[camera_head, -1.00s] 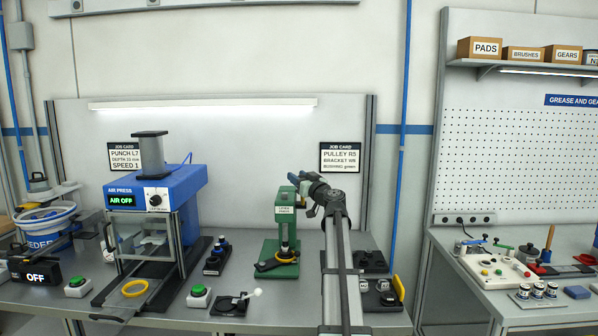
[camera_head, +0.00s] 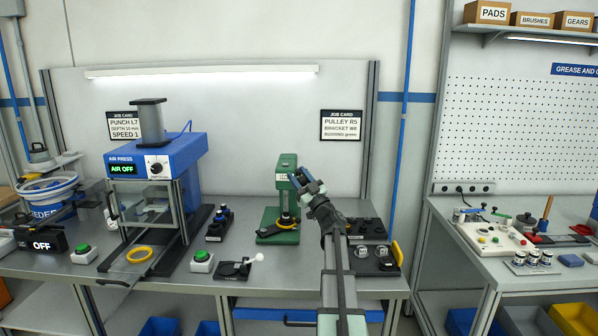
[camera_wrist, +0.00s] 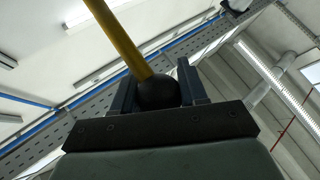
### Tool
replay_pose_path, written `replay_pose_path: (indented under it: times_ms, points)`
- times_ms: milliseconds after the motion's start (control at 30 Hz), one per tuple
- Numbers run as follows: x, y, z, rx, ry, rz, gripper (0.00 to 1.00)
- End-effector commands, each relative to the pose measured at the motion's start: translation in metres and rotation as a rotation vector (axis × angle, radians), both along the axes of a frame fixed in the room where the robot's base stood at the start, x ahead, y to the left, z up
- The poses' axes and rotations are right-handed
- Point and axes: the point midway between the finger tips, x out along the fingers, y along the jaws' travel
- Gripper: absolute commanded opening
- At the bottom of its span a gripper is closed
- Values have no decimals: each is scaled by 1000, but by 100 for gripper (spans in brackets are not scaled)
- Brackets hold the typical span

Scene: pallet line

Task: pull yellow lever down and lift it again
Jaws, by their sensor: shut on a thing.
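The yellow lever (camera_wrist: 118,38) shows in the wrist view as a yellow rod ending in a black ball knob (camera_wrist: 158,92). My gripper (camera_wrist: 157,85) has its two fingers closed around the knob, one on each side. In the head view my gripper (camera_head: 302,181) is at the right side of the green arbor press (camera_head: 286,175), a little below its top. The lever cannot be made out there. A dark part with a yellow ring (camera_head: 286,219) sits under the press on its green base.
A blue air press (camera_head: 160,160) stands to the left, its display reading AIR OFF. A small black fixture with a white-knobbed handle (camera_head: 236,268) lies on the bench in front. Dark trays of parts (camera_head: 372,258) sit right of my arm.

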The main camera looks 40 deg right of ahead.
Motion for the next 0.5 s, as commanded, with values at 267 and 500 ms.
replay_pose_path:
  times_ms: [267, 500]
  points:
    - [-2, 3, -8, -23, -19, 1, 0]
    - [-3, 3, -9, -24, -17, 1, 0]
